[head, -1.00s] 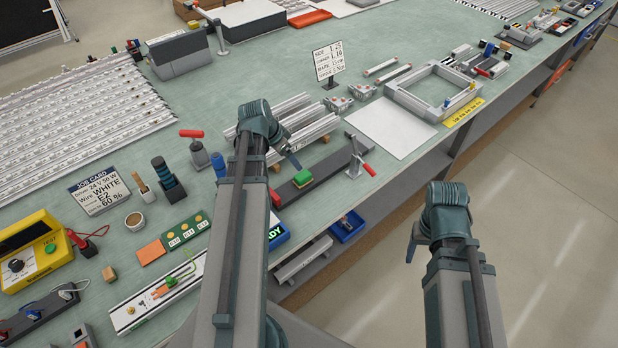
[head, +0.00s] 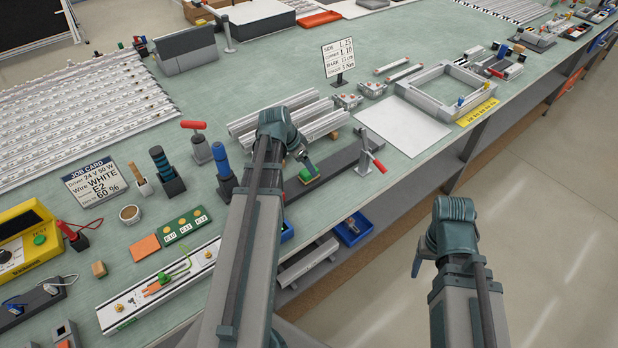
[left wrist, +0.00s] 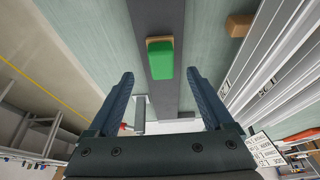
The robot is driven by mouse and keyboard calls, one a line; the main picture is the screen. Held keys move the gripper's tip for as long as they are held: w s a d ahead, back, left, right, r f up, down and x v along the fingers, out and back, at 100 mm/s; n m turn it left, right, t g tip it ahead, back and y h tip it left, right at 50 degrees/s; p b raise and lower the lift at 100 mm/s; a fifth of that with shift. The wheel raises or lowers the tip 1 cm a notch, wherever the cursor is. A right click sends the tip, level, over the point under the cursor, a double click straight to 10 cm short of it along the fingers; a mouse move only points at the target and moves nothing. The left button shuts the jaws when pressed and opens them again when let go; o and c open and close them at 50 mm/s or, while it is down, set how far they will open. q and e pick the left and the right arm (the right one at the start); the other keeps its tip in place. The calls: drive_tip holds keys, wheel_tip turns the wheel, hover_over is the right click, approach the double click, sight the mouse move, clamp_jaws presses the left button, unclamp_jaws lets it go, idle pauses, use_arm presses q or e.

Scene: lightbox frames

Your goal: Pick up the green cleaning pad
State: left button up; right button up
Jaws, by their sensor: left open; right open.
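The green cleaning pad (head: 311,176) is a small green block with a tan edge, lying on a long dark grey bar on the bench. In the left wrist view the pad (left wrist: 160,62) lies ahead between my open fingers, with space on both sides. My left gripper (head: 303,160) is over the bar, close to the pad and partly covering it in the head view. Its two fingers (left wrist: 160,76) are apart and empty. My right gripper (head: 416,264) hangs past the bench's front edge, over the floor; its finger gap is hard to see.
A red-handled clamp (head: 371,155) stands at the bar's right end. Silver rails (head: 325,120) lie behind the bar. A blue bottle-like tool (head: 225,175) stands to the left. A white sheet (head: 403,125) lies to the right. A blue bin (head: 352,230) sits below the bench edge.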

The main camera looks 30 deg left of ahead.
sight(309, 174)
use_arm(q)
drive_tip(key=shift+b+x, duration=2.45)
drive_tip(key=shift+x, duration=0.15)
drive_tip(key=shift+w+a, duration=0.1)
drive_tip(key=shift+a, duration=0.05)
drive_tip(key=shift+r, duration=0.1)
drive_tip(key=shift+c, duration=0.4)
clamp_jaws()
